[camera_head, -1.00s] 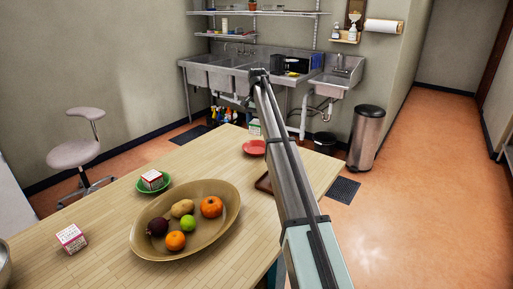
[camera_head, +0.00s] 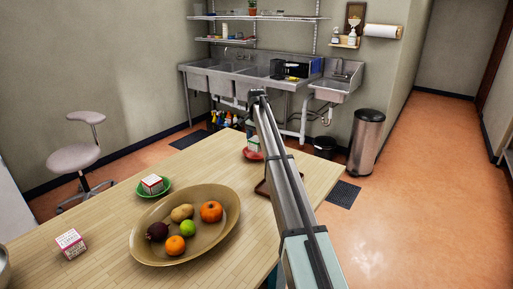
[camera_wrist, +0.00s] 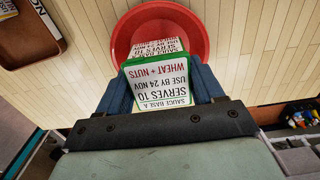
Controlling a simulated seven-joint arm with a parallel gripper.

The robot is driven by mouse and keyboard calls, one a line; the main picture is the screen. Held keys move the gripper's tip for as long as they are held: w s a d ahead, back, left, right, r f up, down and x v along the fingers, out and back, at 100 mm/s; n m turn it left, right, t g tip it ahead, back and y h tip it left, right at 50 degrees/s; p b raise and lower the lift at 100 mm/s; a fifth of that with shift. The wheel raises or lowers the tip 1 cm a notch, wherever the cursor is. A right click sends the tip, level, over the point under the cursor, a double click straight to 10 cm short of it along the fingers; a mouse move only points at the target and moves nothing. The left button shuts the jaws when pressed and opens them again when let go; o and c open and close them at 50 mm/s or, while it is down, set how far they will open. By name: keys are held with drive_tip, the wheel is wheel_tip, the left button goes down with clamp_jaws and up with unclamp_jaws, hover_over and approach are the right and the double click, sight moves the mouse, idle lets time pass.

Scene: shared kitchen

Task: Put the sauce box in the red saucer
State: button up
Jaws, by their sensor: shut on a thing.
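The sauce box (camera_wrist: 160,98), white with green edges and printed text, is between the fingers of my gripper (camera_wrist: 161,72) in the wrist view. My gripper is shut on it. The red saucer (camera_wrist: 192,24) lies behind and under the box in that view. In the head view the box (camera_head: 254,141) shows over the red saucer (camera_head: 251,155), close to its surface. I cannot tell whether the box touches the saucer. My arm partly hides this spot, and the fingers cannot be made out there.
A brown tray (camera_wrist: 28,42) lies beside the saucer; it also shows in the head view (camera_head: 262,188). A large bowl (camera_head: 150,252) of fruit, a green saucer (camera_head: 141,192) bearing a red-and-white box (camera_head: 152,182), and another carton (camera_head: 71,242) stand on the wooden table (camera_head: 105,215).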

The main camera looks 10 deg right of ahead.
sight(257, 146)
drive_tip(key=shift+f, duration=1.45)
drive_tip(key=shift+f, duration=0.1)
drive_tip(key=o, duration=1.2)
drive_tip(key=shift+c, duration=0.2)
wheel_tip(257, 146, up, 12)
drive_tip(key=shift+r, duration=0.1)
